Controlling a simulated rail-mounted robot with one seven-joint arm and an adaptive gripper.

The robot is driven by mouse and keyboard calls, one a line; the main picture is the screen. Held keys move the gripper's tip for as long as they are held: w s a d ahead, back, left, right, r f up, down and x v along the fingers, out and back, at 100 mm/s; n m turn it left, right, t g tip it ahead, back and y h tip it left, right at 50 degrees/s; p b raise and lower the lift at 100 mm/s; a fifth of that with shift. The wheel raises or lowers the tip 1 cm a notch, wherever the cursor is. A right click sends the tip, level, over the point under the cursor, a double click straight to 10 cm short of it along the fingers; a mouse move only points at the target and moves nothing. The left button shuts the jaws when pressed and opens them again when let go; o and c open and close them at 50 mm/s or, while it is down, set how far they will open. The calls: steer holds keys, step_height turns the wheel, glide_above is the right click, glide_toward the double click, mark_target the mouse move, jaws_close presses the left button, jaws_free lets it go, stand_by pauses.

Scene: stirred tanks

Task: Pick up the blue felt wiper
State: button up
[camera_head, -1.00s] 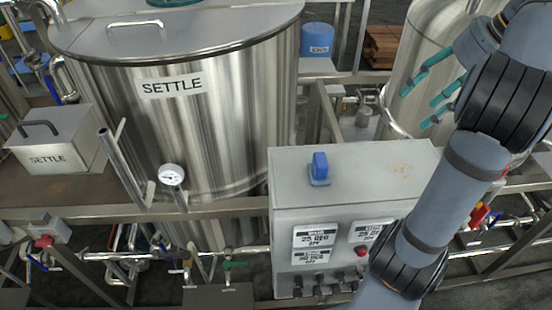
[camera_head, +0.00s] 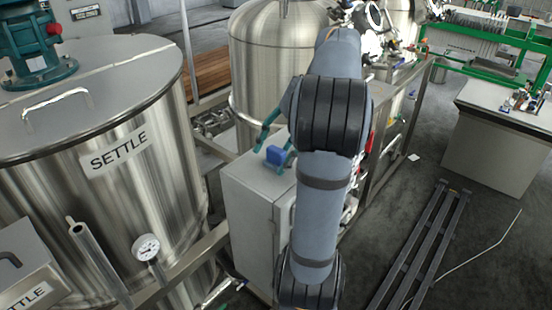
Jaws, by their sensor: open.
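My gripper (camera_head: 271,158) has teal fingers and points down at the box top. The fingers are open, and in the picture one lies to each side of the wiper. I cannot tell whether they touch it or how high above the box the tips are. My arm hides the gripper's base and the right part of the box.
The large steel SETTLE tank (camera_head: 120,165) stands to the left, with a gauge (camera_head: 146,248) and an angled pipe in front. Another steel tank (camera_head: 262,70) rises behind the box. A dark metal frame (camera_head: 415,250) lies on the open floor at right.

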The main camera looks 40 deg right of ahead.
steer(key=shift+w+f, duration=0.15)
steer(key=shift+f, duration=0.1)
steer(key=shift+a, duration=0.1)
steer(key=shift+c, duration=0.4)
steer(key=shift+c, duration=0.7)
steer(key=c, duration=1.1)
steer(key=shift+r, duration=0.1)
